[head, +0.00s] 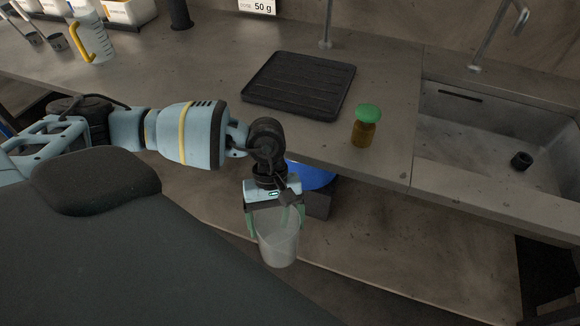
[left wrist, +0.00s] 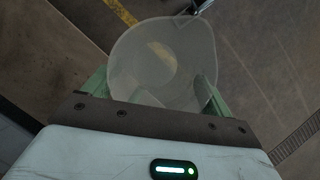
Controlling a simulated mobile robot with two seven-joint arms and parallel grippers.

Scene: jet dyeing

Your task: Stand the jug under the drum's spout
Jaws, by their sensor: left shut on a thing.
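A translucent, pale jug (head: 280,249) is held in my left gripper (head: 275,220), in front of the counter's edge and below its top. The green fingers grip the jug on both sides. In the left wrist view the jug's open mouth (left wrist: 150,60) faces the camera, and it looks empty. A blue rounded thing (head: 312,176), perhaps the drum, shows just behind my left wrist under the counter edge, mostly hidden. Its spout cannot be made out in the head view. My right gripper is not in view.
On the counter (head: 210,65) are a black ribbed tray (head: 300,85), a brown bottle with a green top (head: 366,127) and a measuring jug with a yellow handle (head: 93,40). A sink (head: 490,130) is at right. A lower surface (head: 400,240) lies below the counter.

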